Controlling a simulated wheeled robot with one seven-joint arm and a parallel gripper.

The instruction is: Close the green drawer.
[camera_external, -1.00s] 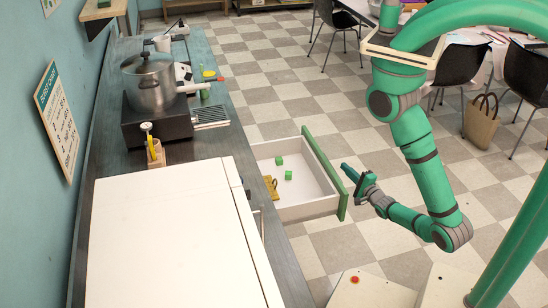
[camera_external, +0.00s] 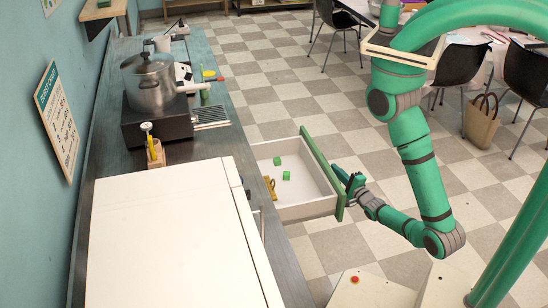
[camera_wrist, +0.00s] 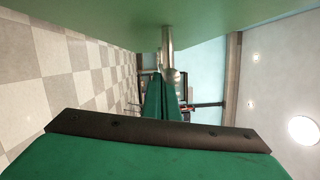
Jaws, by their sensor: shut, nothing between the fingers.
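The green drawer (camera_external: 322,165) has a green front and white inside, and it stands pulled out from the counter. Two small green cubes (camera_external: 278,160) and a yellow-brown item (camera_external: 270,187) lie in it. My gripper (camera_external: 341,176) is at the outer face of the drawer front, near its middle, shut and empty. Whether it touches the front cannot be told. In the wrist view the green front (camera_wrist: 90,20) fills the top, with a metal handle (camera_wrist: 168,50) close to my shut fingers (camera_wrist: 162,92).
The dark counter (camera_external: 215,150) carries a pot (camera_external: 150,85) on a black burner, and a large white box (camera_external: 170,240) at the near end. The checkered floor beside the drawer is clear. Black chairs (camera_external: 455,66) and a bag (camera_external: 482,122) stand at the back right.

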